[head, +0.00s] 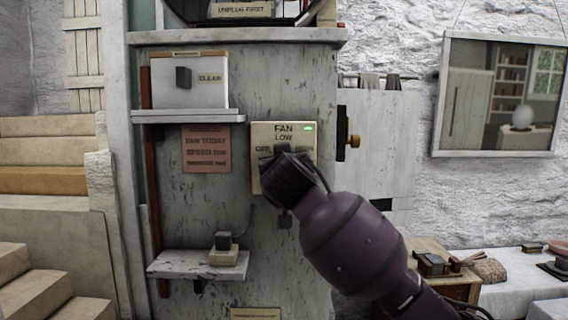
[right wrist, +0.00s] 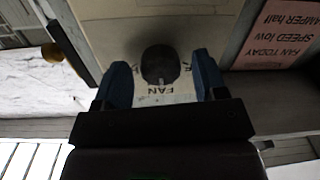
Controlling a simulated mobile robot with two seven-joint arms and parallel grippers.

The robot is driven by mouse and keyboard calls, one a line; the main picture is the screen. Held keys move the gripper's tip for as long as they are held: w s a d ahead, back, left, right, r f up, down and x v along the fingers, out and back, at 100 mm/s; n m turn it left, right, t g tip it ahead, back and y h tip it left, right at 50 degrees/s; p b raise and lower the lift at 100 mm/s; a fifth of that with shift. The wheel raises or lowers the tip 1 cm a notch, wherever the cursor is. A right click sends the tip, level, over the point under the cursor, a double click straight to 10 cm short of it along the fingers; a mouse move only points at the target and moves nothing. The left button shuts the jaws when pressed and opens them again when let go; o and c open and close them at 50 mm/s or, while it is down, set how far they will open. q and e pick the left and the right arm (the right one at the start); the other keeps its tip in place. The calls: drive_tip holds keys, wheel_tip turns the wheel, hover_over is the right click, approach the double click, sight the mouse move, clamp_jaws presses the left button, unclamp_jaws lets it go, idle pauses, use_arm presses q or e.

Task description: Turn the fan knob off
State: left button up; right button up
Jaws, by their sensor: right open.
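In the head view my right gripper (head: 272,152) is in front of the panel and hides the knob. In the right wrist view the dark round fan knob (right wrist: 160,66) lies between the two blue fingers of my right gripper (right wrist: 161,72). The fingers are open, with a gap on each side of the knob. The knob's pointing direction cannot be told. My left gripper is not in view.
A pink note (head: 206,148) about fan speed hangs left of the panel. A shelf (head: 190,117) with a white box is above it, and a lower shelf (head: 170,265) holds a small switch block. A brass knob (head: 354,141) sticks out to the right.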

drive_tip(key=c, duration=0.9)
use_arm(q)
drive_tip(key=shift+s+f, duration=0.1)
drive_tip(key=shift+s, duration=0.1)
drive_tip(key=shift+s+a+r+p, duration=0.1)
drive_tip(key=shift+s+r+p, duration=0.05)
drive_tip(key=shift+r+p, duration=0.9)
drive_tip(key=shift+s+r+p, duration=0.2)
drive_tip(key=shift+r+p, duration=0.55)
drive_tip(key=shift+p, duration=0.6)
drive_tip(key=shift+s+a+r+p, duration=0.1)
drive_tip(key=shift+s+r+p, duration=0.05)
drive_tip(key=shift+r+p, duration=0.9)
use_arm(e)
drive_tip(key=shift+n, duration=5.7)
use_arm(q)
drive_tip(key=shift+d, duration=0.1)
